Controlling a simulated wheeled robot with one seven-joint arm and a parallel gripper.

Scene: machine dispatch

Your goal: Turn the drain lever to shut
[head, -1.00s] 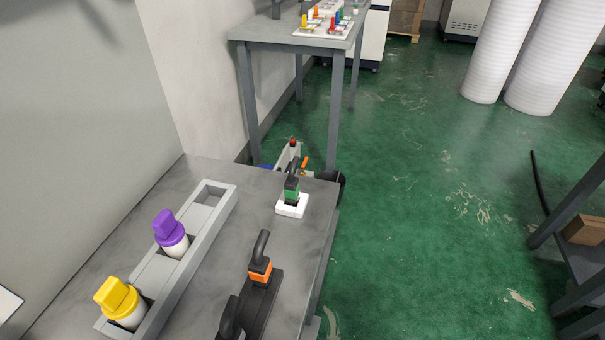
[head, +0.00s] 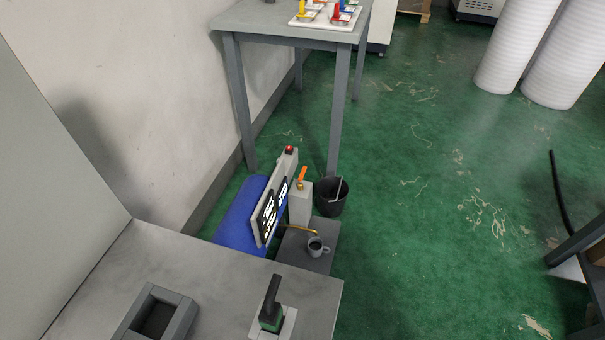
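An orange lever (head: 302,175) stands on top of a pale grey block (head: 300,204) on a low machine beyond the near table. It looks tilted up; I cannot tell whether this is open or shut. A thin brass-coloured spout (head: 302,230) sticks out below it. A grey mug (head: 316,247) stands near the spout's end on a grey base (head: 296,254). The machine has a blue body (head: 237,217), a dark panel with white markings (head: 270,212) and a red button (head: 289,150) on top. My gripper is not in view.
The near grey table (head: 200,273) blocks the front; a green-based black handle (head: 271,303) stands on it. A black bucket (head: 331,197) is right of the machine. A farther table (head: 262,22) stands behind. Green floor (head: 420,200) to the right is mostly clear.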

